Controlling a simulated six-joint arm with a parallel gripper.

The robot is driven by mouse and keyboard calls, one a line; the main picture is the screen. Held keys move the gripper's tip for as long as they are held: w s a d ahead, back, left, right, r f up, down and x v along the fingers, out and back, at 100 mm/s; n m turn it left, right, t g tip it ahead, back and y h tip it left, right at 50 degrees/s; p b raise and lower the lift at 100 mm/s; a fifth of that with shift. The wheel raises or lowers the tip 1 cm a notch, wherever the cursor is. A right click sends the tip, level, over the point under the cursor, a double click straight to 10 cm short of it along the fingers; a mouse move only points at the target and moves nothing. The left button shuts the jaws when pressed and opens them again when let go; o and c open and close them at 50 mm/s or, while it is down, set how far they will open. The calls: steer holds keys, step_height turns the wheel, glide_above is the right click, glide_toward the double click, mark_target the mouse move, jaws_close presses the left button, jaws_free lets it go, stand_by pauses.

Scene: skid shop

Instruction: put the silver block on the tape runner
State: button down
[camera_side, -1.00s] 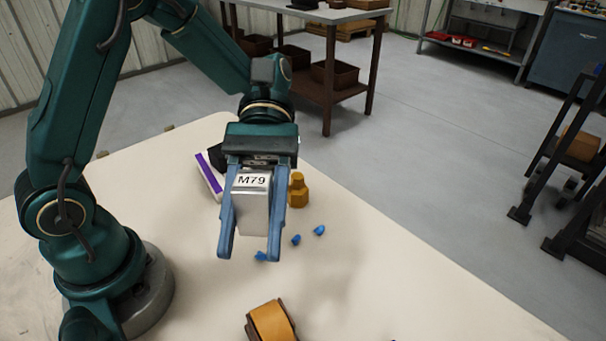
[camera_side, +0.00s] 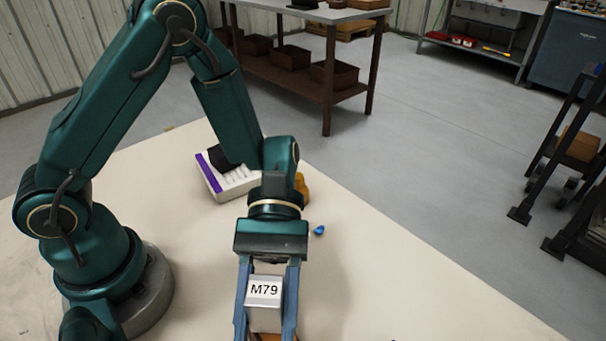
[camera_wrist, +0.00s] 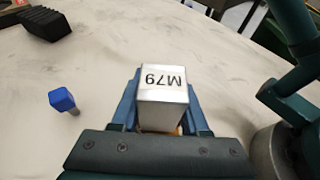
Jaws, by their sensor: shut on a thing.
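The silver block (camera_side: 263,317), with a white M79 label on top, is held between the blue fingers of my gripper (camera_side: 266,334) near the bottom edge of the side view. It also shows in the wrist view (camera_wrist: 163,98), upright between the fingers. The tape runner, orange and brown, is mostly hidden behind the block and fingers; a sliver of it (camera_side: 272,337) shows at the bottom edge of the side view. An orange bit also peeks out beside the block in the wrist view. I cannot tell whether the block touches the runner.
A white and purple box (camera_side: 226,182) and an amber bottle (camera_side: 302,188), partly hidden by my arm, stand farther back. A blue piece (camera_side: 319,230) lies on the cream table (camera_side: 400,290). A black ribbed object (camera_wrist: 45,24) lies in the wrist view. The table's right side is mostly clear.

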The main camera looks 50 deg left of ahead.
steer(key=shift+c, duration=2)
jaws_free()
steer(key=shift+f, duration=0.1)
steer(key=shift+w+a+r, duration=0.15)
steer(key=shift+w+r, duration=0.05)
steer(key=shift+w, duration=0.05)
steer(key=v, duration=1)
steer(key=s+a+r+m+t+y, duration=0.2)
steer(key=a+r+m+t+y, duration=0.2)
steer(key=a+m+t+y, duration=0.5)
steer(key=shift+a+t, duration=1.05)
steer(key=shift+t, duration=1.95)
